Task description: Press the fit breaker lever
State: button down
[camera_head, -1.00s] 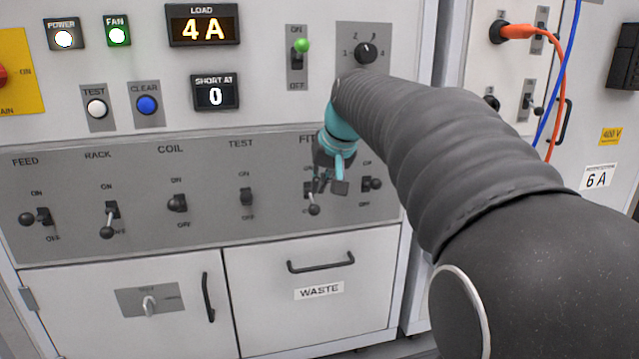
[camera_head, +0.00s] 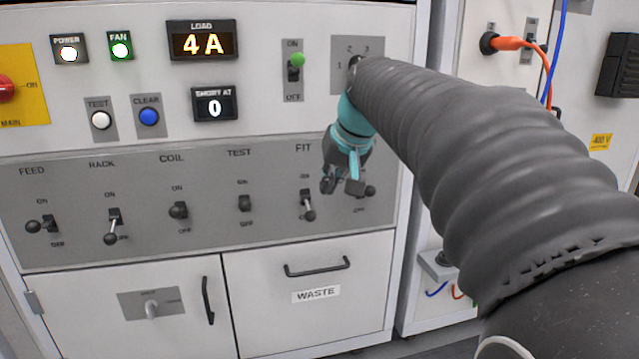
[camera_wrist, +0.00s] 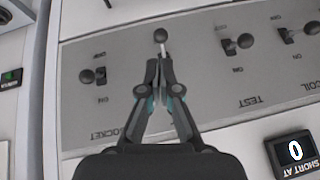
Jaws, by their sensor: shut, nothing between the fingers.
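The FIT breaker lever (camera_head: 308,206) is on the grey switch panel, under its FIT label. Its ball end hangs down on the OFF side. My gripper (camera_head: 341,187) is in front of the panel, just right of and a little above that lever, and appears apart from it. In the wrist view, where labels are upside down, my gripper (camera_wrist: 159,66) has its fingers together with nothing between them. The FIT lever's ball and thin shaft (camera_wrist: 161,38) show just beyond the fingertips. The FIT label is hidden there behind my gripper.
The socket lever (camera_wrist: 90,75) is beside FIT, partly covered by my gripper in the head view. The TEST lever (camera_head: 244,203) is on FIT's other side. Above are a green-tipped switch (camera_head: 297,62) and a rotary knob partly behind my arm. The LOAD display (camera_head: 203,42) reads 4 A.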

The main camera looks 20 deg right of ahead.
jog(key=shift+s+r, duration=0.55)
jog(key=shift+s, duration=0.35)
jog(key=s+f+g+h+p, duration=0.1)
jog(key=s+f, duration=0.6)
jog(key=f, duration=0.2)
jog(key=s+a+f+n+p, duration=0.1)
jog(key=s+a+f+p, duration=0.1)
jog(key=s, duration=0.6)
jog(key=s+a+f+n+p, duration=0.1)
jog(key=s+a+f, duration=0.3)
jog(key=s, duration=0.4)
jog(key=shift+a+p, duration=0.2)
jog(key=shift+p, duration=0.25)
